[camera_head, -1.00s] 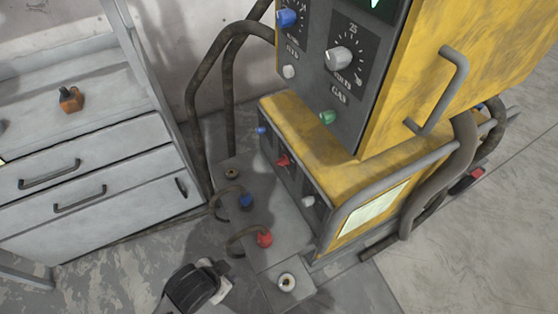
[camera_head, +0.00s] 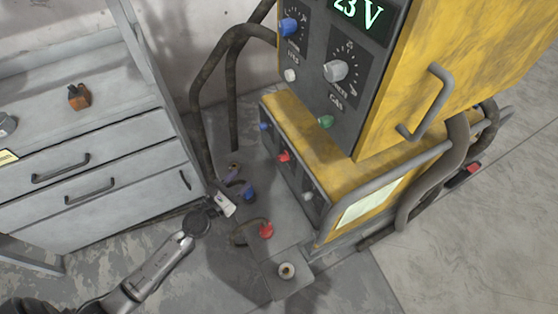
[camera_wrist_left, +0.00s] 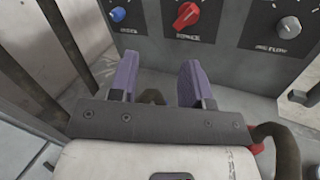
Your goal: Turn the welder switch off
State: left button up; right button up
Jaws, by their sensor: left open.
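The yellow welder (camera_head: 340,150) stands at the centre right, with a dark front panel above and a lower one below. On the lower panel are a blue knob (camera_head: 264,127), a red switch-like knob (camera_head: 283,156) and a grey knob (camera_head: 308,196). In the left wrist view, the red knob (camera_wrist_left: 185,16) is at the top, between the blue knob (camera_wrist_left: 118,14) and grey knob (camera_wrist_left: 289,27). My left gripper (camera_head: 240,181) is open, its purple fingers in front of and below the lower panel, apart from the knobs. The fingers (camera_wrist_left: 157,80) hold nothing. My right gripper is out of view.
Blue (camera_head: 249,193) and red (camera_head: 266,230) cable plugs sit on the ledge below the panel, close to my left gripper. Thick hoses (camera_head: 205,110) run left of the welder. A grey drawer cabinet (camera_head: 100,165) stands at the left. The upper display (camera_head: 362,12) reads 23 V.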

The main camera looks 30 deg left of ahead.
aim_at(284, 157)
pick_arm(q)
jog(key=w+d+m+h, duration=0.1)
jog(key=w+d+m, duration=0.2)
jog(key=w, duration=0.3)
jog(key=w+d+m+g+h, duration=0.1)
jog(key=w+d+m, duration=0.2)
jog(key=w, duration=0.4)
jog(key=shift+f+m+h+p, duration=0.3)
jog(key=shift+m+h, duration=0.1)
jog(key=shift+m, duration=0.1)
grip_shut()
